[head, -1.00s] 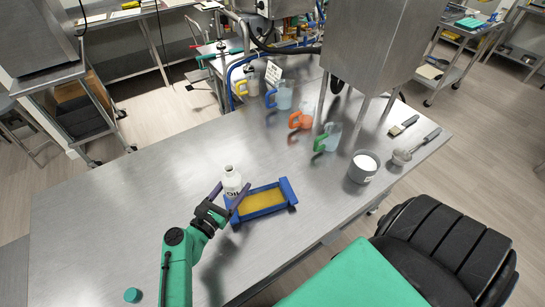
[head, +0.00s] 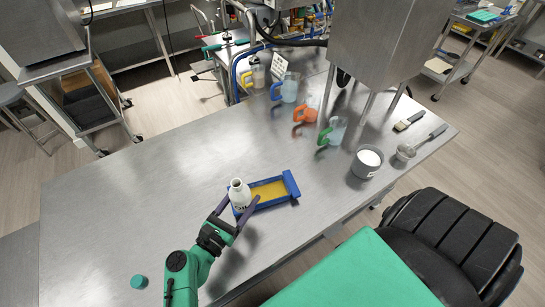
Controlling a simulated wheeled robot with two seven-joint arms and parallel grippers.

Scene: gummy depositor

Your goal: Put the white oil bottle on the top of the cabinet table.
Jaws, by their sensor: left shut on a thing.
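The white oil bottle (head: 239,192) is upright, without a cap, at the left end of the blue tray with yellow contents. My left gripper (head: 236,214) is shut on the bottle from the near side, its fingers around the lower body. I cannot tell whether the bottle touches the table. The steel table (head: 130,205) fills the middle of the head view. I cannot tell which piece of furniture is the cabinet table. My right gripper is out of view.
The blue tray (head: 292,184) is right beside the bottle. A grey pot (head: 366,163) of white powder, a ladle (head: 406,152), a brush and several jugs stand to the right.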

